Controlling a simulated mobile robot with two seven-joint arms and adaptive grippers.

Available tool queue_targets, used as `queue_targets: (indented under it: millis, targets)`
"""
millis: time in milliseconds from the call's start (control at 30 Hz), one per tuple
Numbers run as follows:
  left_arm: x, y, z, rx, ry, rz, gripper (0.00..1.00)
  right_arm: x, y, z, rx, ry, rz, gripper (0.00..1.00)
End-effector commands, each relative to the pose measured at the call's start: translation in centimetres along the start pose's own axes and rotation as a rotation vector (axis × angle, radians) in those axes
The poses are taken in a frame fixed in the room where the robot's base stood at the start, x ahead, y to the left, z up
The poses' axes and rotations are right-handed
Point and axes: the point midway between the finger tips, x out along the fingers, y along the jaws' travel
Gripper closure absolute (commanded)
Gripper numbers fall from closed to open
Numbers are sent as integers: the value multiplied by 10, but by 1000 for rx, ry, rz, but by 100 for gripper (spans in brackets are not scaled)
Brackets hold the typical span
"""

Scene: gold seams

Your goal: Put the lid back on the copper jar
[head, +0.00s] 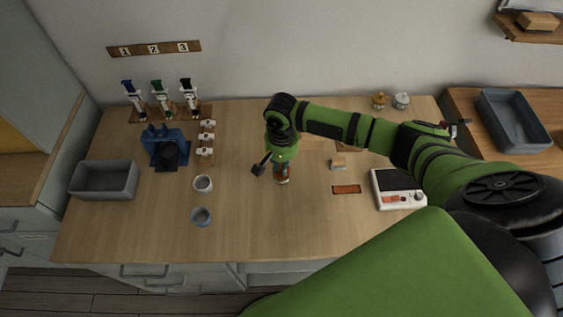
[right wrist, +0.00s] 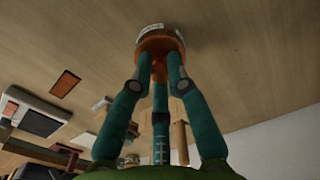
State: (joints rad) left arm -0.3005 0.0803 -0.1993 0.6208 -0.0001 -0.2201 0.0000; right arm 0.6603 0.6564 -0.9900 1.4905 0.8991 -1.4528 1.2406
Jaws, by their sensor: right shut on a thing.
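My right gripper (head: 282,172) points down over the middle of the table. In the right wrist view its teal fingers (right wrist: 159,70) are shut on the knob of a round copper-orange lid (right wrist: 155,43). A pale, label-like band of the copper jar (right wrist: 150,28) shows just beyond the lid, close to the table. In the head view the jar (head: 283,181) is a small orange and white patch beneath the fingers, mostly hidden. I cannot tell whether the lid touches the jar's rim. My left gripper is not in view.
A white scale (head: 398,190) and an orange-red mat (head: 346,189) lie to the right. Two lidded jars, one yellow (head: 379,101) and one pale (head: 401,101), stand at the back. Two cups (head: 203,184) and a grey bin (head: 104,180) are left. The front middle is clear.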

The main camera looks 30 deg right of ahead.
Motion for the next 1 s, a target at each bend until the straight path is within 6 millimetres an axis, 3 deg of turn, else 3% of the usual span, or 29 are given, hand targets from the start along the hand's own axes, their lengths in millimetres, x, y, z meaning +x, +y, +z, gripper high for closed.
queue_targets:
  millis: [1000]
  targets:
    - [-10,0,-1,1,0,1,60,0,-1,0,0,0,-1,96]
